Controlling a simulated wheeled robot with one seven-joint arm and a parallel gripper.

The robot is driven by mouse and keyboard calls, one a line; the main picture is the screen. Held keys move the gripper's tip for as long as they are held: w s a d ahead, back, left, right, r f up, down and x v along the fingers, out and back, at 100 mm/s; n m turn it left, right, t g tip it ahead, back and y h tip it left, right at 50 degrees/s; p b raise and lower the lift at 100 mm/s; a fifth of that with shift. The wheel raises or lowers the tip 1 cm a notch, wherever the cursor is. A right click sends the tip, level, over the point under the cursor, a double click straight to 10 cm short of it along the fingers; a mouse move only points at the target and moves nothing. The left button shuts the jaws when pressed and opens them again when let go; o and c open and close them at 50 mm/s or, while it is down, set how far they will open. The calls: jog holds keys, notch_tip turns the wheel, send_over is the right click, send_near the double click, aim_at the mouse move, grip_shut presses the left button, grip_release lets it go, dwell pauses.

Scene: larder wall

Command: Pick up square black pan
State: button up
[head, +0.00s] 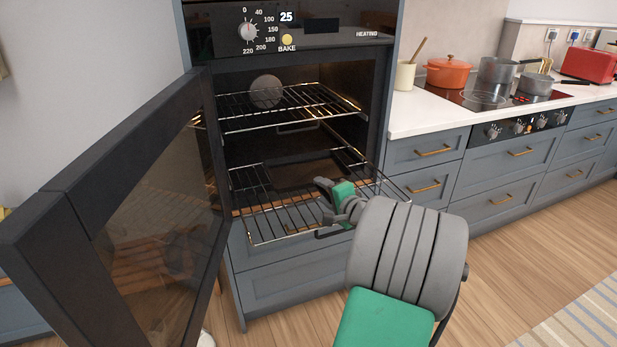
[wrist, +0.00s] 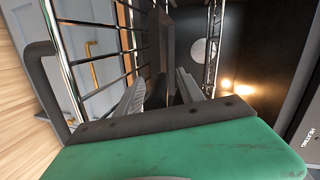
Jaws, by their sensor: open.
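The square black pan (head: 290,173) lies on the pulled-out lower rack of the open oven. It is dark against the dark oven, so its outline is partly hard to make out. My gripper (head: 324,190) is at the pan's near right side, over the rack. In the wrist view the two fingers (wrist: 162,80) stand apart, and the dark edge of the pan (wrist: 167,45) shows as a strip in line with the gap between them. I cannot tell whether the rim reaches between the fingertips.
The oven door (head: 150,190) hangs open on the left. The lower rack (head: 270,222) juts out of the oven, and an upper rack (head: 285,106) sits above it. Drawers and a counter (head: 425,115) with pots stand to the right. The floor in front is clear.

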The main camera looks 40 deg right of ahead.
grip_shut()
dwell(0.3)
jog(key=shift+r, duration=0.1)
dwell(1.0)
